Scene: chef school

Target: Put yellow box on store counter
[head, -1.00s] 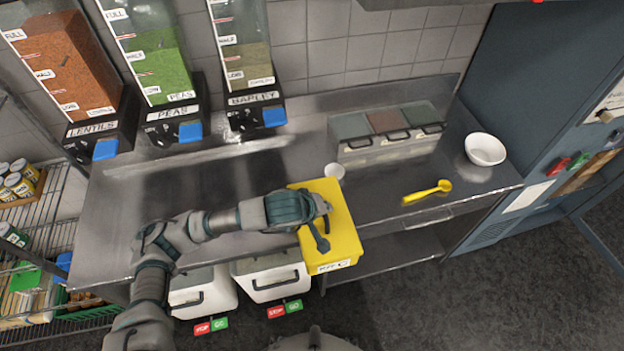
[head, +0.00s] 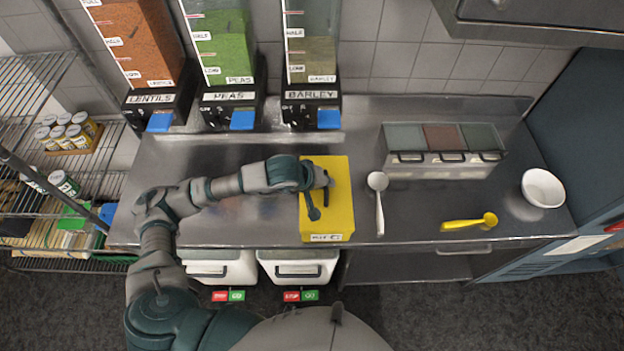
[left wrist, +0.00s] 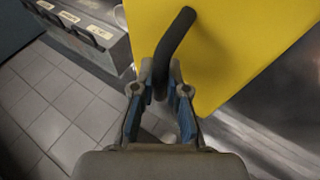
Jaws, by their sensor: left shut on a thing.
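The yellow box (head: 338,225) has a dark handle and a small white label at its front. In the head view it is at the front middle of the steel counter (head: 230,222); whether it rests on the top or hangs just above it I cannot tell. My left gripper (head: 318,203) is over the box and shut on its handle. In the left wrist view the fingers (left wrist: 160,95) close around the dark handle (left wrist: 176,45), with the yellow face (left wrist: 230,40) beside it. My right gripper is not in view.
A white spoon (head: 379,205), a yellow spoon (head: 465,223), a white bowl (head: 542,188) and a three-part container (head: 440,170) stand right of the box. Lentils, peas and barley dispensers (head: 228,108) line the back. White bins (head: 298,268) are below. Counter left of the box is largely clear.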

